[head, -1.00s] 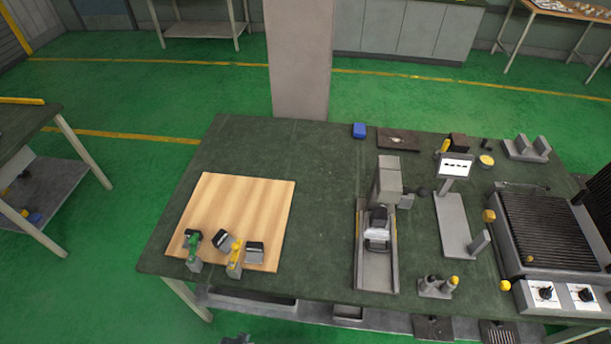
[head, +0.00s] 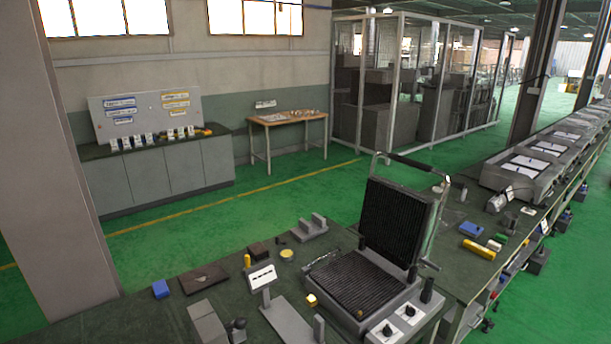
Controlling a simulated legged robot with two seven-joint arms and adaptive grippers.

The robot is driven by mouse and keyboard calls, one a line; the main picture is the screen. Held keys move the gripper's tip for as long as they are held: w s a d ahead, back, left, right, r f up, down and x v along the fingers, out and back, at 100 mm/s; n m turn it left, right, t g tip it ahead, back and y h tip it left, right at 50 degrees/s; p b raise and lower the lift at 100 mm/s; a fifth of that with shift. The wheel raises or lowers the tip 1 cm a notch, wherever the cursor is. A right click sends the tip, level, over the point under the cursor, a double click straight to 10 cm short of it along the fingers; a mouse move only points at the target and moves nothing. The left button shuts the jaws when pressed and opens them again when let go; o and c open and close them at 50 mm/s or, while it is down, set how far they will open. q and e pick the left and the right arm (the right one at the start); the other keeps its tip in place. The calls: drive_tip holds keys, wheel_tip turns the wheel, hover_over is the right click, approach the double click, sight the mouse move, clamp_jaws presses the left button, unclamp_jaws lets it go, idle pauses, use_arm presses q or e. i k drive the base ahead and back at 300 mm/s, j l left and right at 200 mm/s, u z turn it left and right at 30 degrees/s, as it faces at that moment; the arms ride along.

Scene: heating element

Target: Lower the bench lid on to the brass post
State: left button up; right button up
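The bench lid (head: 394,222) is a dark ribbed plate on the grill-like heating unit. It stands raised, tilted back, with a bar handle (head: 411,162) at its top. The ribbed lower plate (head: 358,284) below it is bare. A small brass-coloured piece (head: 311,300) sits at the unit's left edge and another (head: 359,314) at its front. I cannot tell which of them is the brass post. The lid is well apart from both. Neither of my grippers is in view.
Two knobs (head: 409,310) are on the unit's front. Another bench (head: 480,225) with loose items runs along the right.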

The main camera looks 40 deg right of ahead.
sight(396, 221)
drive_tip(key=z, duration=1.3)
drive_tip(key=i+l+z, duration=0.1)
drive_tip(key=l, duration=0.3)
drive_tip(key=i+l+z, duration=0.1)
drive_tip(key=l, duration=0.25)
drive_tip(key=i+l, duration=0.25)
drive_tip(key=l, duration=0.15)
drive_tip(key=i+l+z, duration=0.15)
drive_tip(key=l, duration=0.2)
